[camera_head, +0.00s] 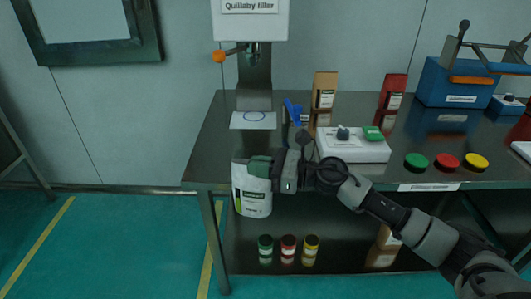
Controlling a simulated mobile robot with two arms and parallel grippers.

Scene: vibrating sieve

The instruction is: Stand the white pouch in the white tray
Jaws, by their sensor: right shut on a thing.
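The white pouch (252,197) with a green and dark label hangs roughly upright in front of the table's front edge, at its left end. My right gripper (263,167) is shut on its upper right part and hides some of it. A flat white piece with a blue ring (254,120) lies on the table under the filler, behind and above the pouch in the picture. It is the only thing seen that could be the white tray; I cannot make out a rim. The pouch is apart from it. My left gripper is not in view.
The filler (250,20) overhangs the white piece. A blue object (291,110) stands right of it. A white control box (352,146), brown pouch (325,90) and red pouch (393,92) stand farther right. Jars (288,248) sit on the lower shelf.

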